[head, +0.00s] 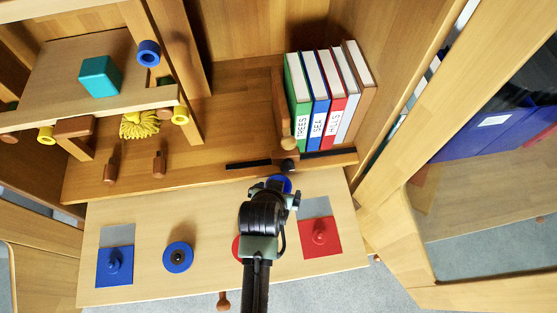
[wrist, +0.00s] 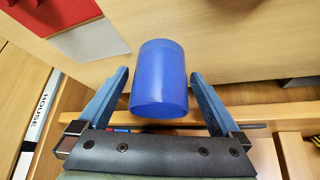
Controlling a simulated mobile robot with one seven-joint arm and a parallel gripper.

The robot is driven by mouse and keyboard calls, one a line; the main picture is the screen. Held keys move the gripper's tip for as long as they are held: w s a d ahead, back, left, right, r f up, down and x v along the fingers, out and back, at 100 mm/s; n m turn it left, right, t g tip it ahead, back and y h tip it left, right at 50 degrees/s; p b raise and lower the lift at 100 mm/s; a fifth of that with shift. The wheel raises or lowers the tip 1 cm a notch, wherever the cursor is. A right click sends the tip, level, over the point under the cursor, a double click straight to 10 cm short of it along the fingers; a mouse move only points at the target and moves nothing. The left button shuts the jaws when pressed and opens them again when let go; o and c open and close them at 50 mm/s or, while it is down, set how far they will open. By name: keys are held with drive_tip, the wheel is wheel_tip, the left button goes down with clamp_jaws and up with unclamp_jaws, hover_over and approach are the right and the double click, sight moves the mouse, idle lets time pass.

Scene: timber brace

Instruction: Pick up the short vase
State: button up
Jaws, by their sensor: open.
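A short, smooth blue cylinder (wrist: 160,85), which seems to be the short vase, shows in the middle of the wrist view. It stands between the two blue-grey fingers of my gripper (wrist: 159,76), with a visible gap on each side. My gripper is open. In the head view, my gripper (head: 284,190) is over the back edge of the pulled-out wooden board, and only a bit of the blue cylinder (head: 286,182) shows beyond it. My wrist hides most of it there. I cannot see whether the cylinder is hollow.
The board (head: 205,220) carries a blue square with a knob (head: 115,266), a blue disc (head: 178,257) and a red square with a knob (head: 320,237). Upright books (head: 320,95) stand behind on the shelf.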

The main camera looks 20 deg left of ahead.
drive_tip(key=c, duration=1.3)
drive_tip(key=shift+r, duration=0.1)
drive_tip(key=shift+c, duration=1)
drive_tip(key=shift+r, duration=0.15)
